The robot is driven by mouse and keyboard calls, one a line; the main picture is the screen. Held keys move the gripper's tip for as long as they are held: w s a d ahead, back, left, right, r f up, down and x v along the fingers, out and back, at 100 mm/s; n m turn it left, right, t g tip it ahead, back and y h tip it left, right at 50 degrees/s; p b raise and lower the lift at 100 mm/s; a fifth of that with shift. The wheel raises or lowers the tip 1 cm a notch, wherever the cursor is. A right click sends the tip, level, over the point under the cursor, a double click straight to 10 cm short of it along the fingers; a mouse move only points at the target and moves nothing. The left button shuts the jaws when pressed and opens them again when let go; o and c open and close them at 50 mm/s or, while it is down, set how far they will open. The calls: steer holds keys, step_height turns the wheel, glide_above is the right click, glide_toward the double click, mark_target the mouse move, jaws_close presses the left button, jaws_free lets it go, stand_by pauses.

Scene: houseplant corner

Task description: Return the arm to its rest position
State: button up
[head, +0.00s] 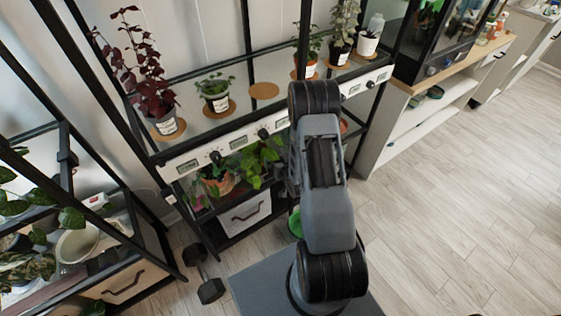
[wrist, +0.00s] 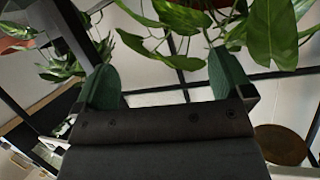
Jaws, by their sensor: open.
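My arm (head: 325,190) stands folded upright in front of the plant shelf in the head view. My gripper is hidden behind the arm there. In the wrist view my gripper (wrist: 165,82) shows its two dark green fingers wide apart. Nothing is held between them. Green leaves (wrist: 170,20) hang beyond and just above the fingertips; whether they touch cannot be told.
The plant shelf (head: 225,127) holds several potted plants, among them a dark red one (head: 150,85), and an empty cork coaster (head: 264,91). Another rack (head: 165,235) stands at the left. A dumbbell (head: 204,275) lies on the floor. The floor (head: 460,200) at the right is clear.

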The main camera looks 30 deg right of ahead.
steer(key=s+f+g, duration=0.6)
steer(key=s+r+g+p, duration=0.1)
steer(key=s+r+g, duration=0.2)
steer(key=s+r, duration=0.1)
steer(key=s+a+r+n+p, duration=0.1)
steer(key=s+a+r+p, duration=0.2)
steer(key=r, duration=0.9)
steer(key=s+a+r+n+p, duration=0.1)
steer(key=s+a+r+p, duration=0.2)
steer(key=r, duration=1)
steer(key=s+a+r+n+g+y+p, duration=0.1)
steer(key=s+a+r+p, duration=0.2)
steer(key=r, duration=1)
steer(key=a, duration=0.3)
steer(key=shift+s+a+r, duration=0.2)
steer(key=shift+s, duration=0.05)
steer(key=shift+c, duration=0.2)
